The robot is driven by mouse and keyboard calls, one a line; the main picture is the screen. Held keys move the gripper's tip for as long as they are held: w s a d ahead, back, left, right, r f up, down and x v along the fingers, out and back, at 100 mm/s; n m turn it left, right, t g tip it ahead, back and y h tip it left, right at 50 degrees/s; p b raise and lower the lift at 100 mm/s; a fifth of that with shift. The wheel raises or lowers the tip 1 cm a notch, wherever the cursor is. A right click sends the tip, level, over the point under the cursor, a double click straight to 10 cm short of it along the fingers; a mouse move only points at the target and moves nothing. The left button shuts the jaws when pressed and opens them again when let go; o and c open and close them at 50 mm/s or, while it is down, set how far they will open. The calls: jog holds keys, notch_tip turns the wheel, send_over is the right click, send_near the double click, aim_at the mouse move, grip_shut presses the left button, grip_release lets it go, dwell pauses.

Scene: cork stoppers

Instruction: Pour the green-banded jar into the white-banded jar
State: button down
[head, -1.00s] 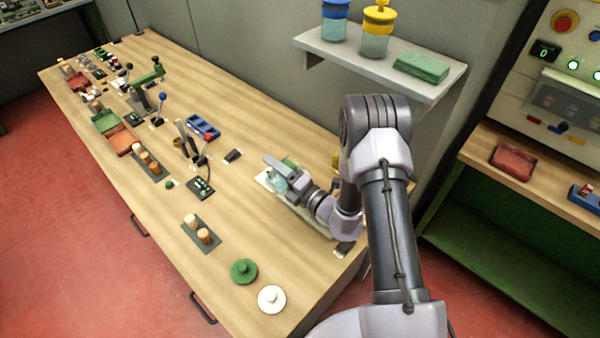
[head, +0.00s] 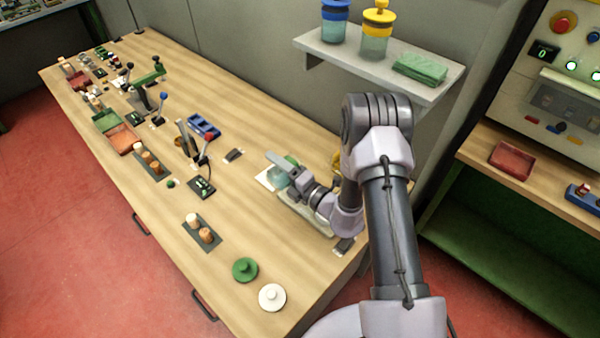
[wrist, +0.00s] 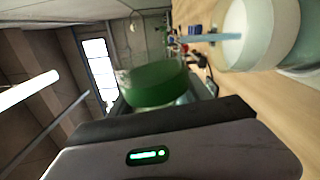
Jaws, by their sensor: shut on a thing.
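The green-banded jar (wrist: 155,86) is between the fingers of my gripper, tipped on its side; the wrist picture is turned sideways too. In the head view my gripper (head: 280,166) is over the right part of the bench, with a little green (head: 293,160) showing beside it. The white-banded jar (wrist: 285,30) stands on the bench, its pale mouth facing the held jar, with a gap between them. A thin pale-blue streak (wrist: 205,38) runs to that mouth and looks like a stream.
A green lid (head: 245,270) and a white lid (head: 271,297) lie at the bench's near end. A dark holder with corks (head: 202,233) and levers (head: 203,165) stand left of my gripper. A shelf (head: 330,62) with blue-banded and yellow-banded jars hangs behind.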

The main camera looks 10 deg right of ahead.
jog(key=shift+w+d+r+m+p, duration=0.15)
jog(key=shift+r+m+p, duration=0.15)
jog(key=shift+m+p, duration=0.4)
dwell(0.6)
jog(key=shift+f, duration=0.1)
dwell(0.4)
